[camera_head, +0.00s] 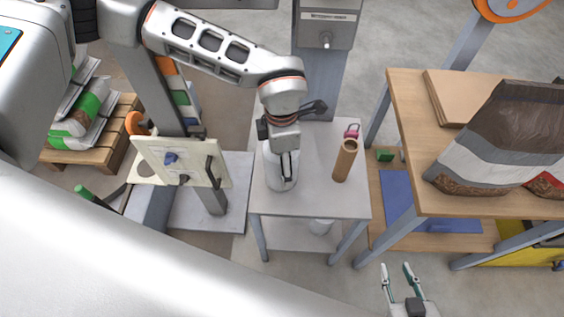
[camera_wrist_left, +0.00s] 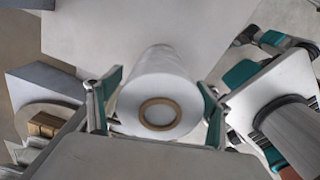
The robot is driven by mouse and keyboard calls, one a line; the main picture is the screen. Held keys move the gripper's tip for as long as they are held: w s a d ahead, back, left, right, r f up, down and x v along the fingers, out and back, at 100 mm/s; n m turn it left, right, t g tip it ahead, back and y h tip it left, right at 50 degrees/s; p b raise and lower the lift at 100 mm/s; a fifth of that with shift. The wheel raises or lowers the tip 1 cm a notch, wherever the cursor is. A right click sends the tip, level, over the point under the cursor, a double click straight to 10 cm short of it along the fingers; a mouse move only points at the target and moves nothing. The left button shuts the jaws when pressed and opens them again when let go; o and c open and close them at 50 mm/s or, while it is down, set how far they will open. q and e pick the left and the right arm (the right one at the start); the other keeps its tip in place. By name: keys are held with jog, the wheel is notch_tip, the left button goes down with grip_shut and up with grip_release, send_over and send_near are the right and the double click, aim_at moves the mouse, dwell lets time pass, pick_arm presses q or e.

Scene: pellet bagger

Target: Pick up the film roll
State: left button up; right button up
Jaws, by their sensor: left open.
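The film roll (camera_head: 280,172) is a white cylinder standing upright on the small grey table. My left gripper (camera_head: 287,166) is above it from the top, its arm partly covering the roll. In the left wrist view, the roll's end with its brown cardboard core ring (camera_wrist_left: 160,114) lies between the two teal-edged fingers of my left gripper (camera_wrist_left: 158,105). The fingers are open on either side of the roll; whether either touches it I cannot tell. My right gripper (camera_head: 398,277) is open and empty at the bottom right, over the floor.
A brown cardboard tube (camera_head: 345,161) and a small pink object (camera_head: 352,131) stand on the small grey table (camera_head: 320,200). A cream control panel (camera_head: 165,157) is to its left. A wooden workbench (camera_head: 450,190) with a large bag (camera_head: 490,140) is to its right.

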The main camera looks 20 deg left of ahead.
pick_arm(q)
jog(key=shift+r, duration=0.15)
jog(key=c, duration=1.6)
